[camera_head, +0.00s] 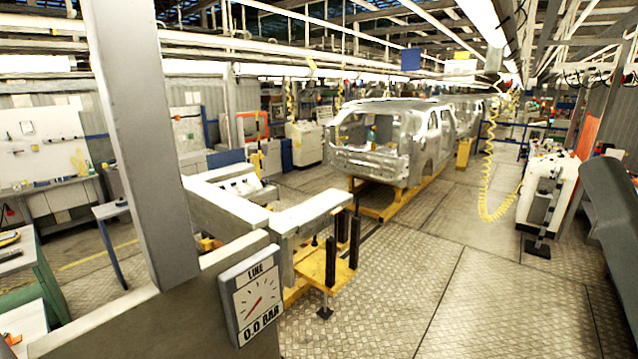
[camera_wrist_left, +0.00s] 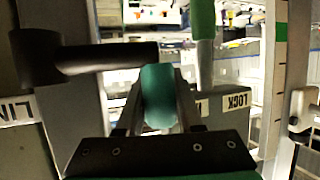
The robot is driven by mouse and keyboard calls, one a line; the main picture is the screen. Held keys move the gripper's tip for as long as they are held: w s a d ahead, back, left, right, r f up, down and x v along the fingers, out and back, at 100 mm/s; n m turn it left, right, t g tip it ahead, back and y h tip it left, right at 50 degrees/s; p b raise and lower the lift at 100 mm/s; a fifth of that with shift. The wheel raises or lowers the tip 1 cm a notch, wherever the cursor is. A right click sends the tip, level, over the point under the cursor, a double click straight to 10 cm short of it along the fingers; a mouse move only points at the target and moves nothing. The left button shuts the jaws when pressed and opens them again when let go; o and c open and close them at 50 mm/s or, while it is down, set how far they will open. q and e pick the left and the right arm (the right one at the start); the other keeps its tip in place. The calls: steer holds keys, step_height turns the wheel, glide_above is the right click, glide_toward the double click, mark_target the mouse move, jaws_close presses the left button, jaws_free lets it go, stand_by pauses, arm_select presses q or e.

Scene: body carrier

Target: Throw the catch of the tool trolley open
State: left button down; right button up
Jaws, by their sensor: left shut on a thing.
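In the left wrist view my left gripper (camera_wrist_left: 159,84) is shut on a rounded green grip (camera_wrist_left: 158,108), with one finger on each side of it. An upside-down LOCK label (camera_wrist_left: 237,100) is just right of the fingers. My right gripper is in neither view, and the head view shows neither gripper. I cannot make out the tool trolley as a whole.
A dark round bar (camera_wrist_left: 105,55) runs close by the left finger. A green-topped rod (camera_wrist_left: 203,20) stands beyond the gripper. In the head view a LINE gauge (camera_head: 251,300) reads 0.0 BAR.

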arm_select(q)
steer(key=shift+s+d, duration=0.75)
steer(key=shift+d, duration=0.1)
steer(key=shift+w, duration=0.15)
steer(key=shift+s+d, duration=0.35)
steer(key=shift+d, duration=0.3)
steer(key=shift+w, duration=0.15)
